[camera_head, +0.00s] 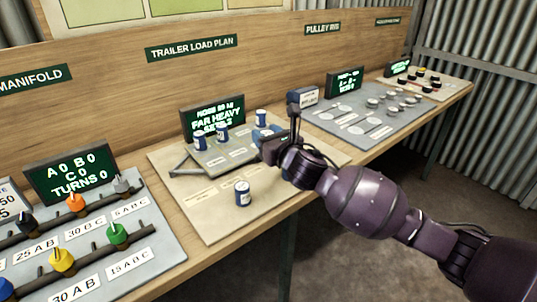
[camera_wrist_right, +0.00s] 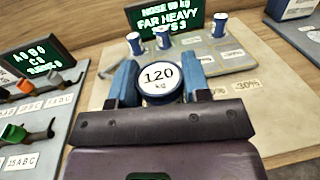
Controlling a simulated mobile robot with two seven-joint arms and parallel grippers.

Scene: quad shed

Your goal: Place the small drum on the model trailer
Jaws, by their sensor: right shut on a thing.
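The model trailer (camera_head: 215,158) is a flat grey bed with a triangular hitch frame at its left, on a beige board. Three blue-and-white drums stand on it: one at the near left (camera_head: 200,142), one behind it (camera_head: 222,133), one at the far right (camera_head: 261,118). Another drum (camera_head: 243,196) stands on the board in front. My right gripper (camera_head: 261,137) is at the trailer's right end. In the wrist view its blue fingers are shut on an upright drum (camera_wrist_right: 158,77) marked 120 kg. The held drum's underside is hidden. My left gripper is out of view.
A green-lettered screen (camera_head: 212,117) stands behind the trailer. A blue-and-white box (camera_head: 302,97) is close behind my right gripper. A valve panel (camera_head: 90,245) lies to the left, a pulley board (camera_head: 370,112) to the right. The front of the beige board (camera_head: 215,222) has free room.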

